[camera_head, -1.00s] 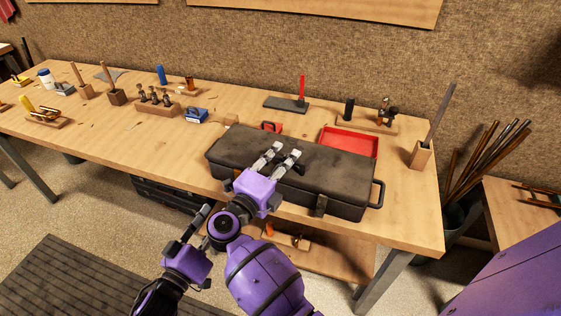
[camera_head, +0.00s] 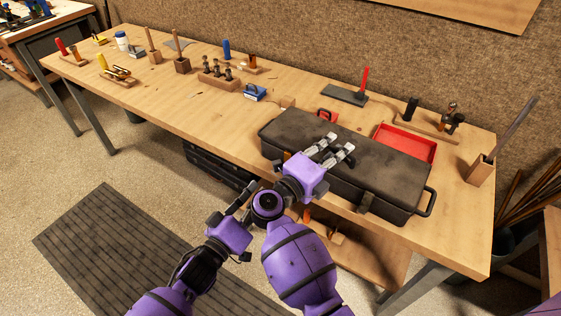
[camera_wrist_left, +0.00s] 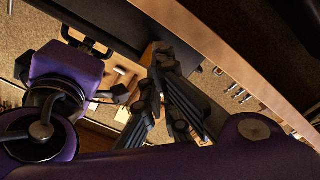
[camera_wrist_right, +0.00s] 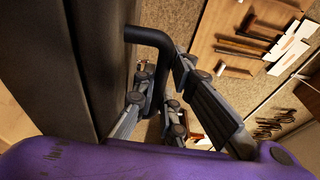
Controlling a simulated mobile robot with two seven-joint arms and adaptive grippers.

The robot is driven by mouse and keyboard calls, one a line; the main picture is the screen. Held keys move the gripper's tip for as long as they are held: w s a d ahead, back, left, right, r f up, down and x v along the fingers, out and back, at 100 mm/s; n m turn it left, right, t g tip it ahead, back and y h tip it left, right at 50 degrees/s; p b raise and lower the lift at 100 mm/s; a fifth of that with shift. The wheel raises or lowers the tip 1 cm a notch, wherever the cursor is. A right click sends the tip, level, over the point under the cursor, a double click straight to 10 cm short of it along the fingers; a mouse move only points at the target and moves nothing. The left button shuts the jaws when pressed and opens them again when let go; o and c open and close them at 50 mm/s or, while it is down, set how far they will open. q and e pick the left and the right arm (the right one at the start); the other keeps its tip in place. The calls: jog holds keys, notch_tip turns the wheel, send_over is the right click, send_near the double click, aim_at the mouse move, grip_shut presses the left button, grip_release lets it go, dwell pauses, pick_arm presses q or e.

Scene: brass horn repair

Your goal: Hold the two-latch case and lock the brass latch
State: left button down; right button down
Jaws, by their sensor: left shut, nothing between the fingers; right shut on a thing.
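The dark two-latch case (camera_head: 400,165) lies closed along the bench's front edge. A brass-coloured latch (camera_head: 287,155) shows on its front, left of my right gripper; a dull darker latch (camera_head: 366,203) is further right. My right gripper (camera_head: 336,151) is at the case's front, its fingers overlapping the lid in the head view. In the right wrist view its fingers are closed around a black bent handle (camera_wrist_right: 150,38) on the case. My left gripper (camera_head: 250,196) is shut and empty, low in front of the bench, apart from the brass latch. The left wrist view shows its fingers (camera_wrist_left: 165,60).
A red tray (camera_head: 405,140) and a wooden block with a rod (camera_head: 481,170) stand behind and right of the case. A blue box (camera_head: 254,93) and tool racks are to the left. The bench's front left is clear. My two wrists are close together.

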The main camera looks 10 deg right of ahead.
jog(key=shift+f, duration=0.2)
pick_arm(q)
jog(key=w+a+n+y, duration=0.1)
jog(key=n, duration=0.3)
jog(key=w+a+n+t+y, duration=0.1)
jog(key=a+n, duration=0.1)
jog(key=n, duration=0.2)
jog(key=w+a+n+t+y, duration=0.1)
jog(key=n+y, duration=0.1)
jog(key=n, duration=0.2)
jog(key=shift+a+r, duration=0.15)
pick_arm(e)
jog(key=shift+s, duration=0.1)
pick_arm(q)
jog(key=x, duration=1)
jog(key=shift+r, duration=0.15)
jog(key=shift+s+d, duration=1.05)
jog(key=shift+s, duration=0.15)
jog(key=shift+s+d, duration=0.2)
jog(key=shift+d, duration=0.05)
